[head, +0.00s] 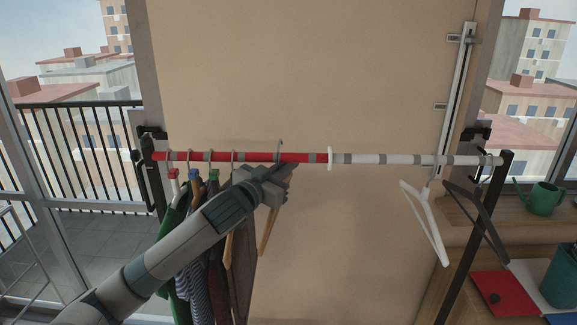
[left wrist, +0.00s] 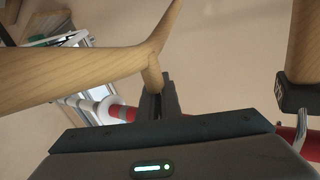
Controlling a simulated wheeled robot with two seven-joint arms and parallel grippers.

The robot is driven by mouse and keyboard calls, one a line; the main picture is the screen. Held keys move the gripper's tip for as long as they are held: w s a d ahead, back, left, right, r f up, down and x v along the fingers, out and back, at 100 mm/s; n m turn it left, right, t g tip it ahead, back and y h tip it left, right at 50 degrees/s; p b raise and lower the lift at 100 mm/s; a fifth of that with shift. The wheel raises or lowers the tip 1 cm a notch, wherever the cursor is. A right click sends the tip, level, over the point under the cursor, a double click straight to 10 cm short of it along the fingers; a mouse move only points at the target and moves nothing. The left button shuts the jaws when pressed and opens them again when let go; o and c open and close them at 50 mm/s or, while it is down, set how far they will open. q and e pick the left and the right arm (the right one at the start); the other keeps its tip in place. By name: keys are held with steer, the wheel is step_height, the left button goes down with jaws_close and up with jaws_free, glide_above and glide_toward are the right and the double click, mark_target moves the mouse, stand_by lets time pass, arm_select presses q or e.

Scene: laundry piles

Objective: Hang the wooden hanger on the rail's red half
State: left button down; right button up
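The wooden hanger (head: 267,232) is partly hidden behind my left gripper (head: 284,177) in the head view. Its wood (left wrist: 85,72) fills the upper left of the left wrist view. My left gripper (left wrist: 157,103) is shut on a short wooden neck of it. The hanger's hook (head: 281,145) shows at the right part of the rail's red half (head: 262,157), its top above the rail. I cannot tell whether the hook rests on the rail. The rail shows behind the fingers in the left wrist view (left wrist: 127,113). My right gripper is not in view.
Several garments (head: 197,270) hang on the red half, left of my gripper. A white ring (head: 330,158) divides the rail. On the white half (head: 398,160), a white hanger (head: 425,222) and a black hanger (head: 478,218) hang far right. Another wooden piece (left wrist: 307,45) with a black marker is close right.

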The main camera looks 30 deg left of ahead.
arm_select(q)
steer(key=f, duration=0.1)
steer(key=f+b, duration=0.1)
steer(key=shift+w+a+f, duration=0.15)
steer(key=shift+w+f, duration=0.05)
steer(key=shift+f, duration=0.2)
stand_by(0.7)
steer(key=c, duration=1.9)
jaws_free()
steer(key=shift+s, duration=0.1)
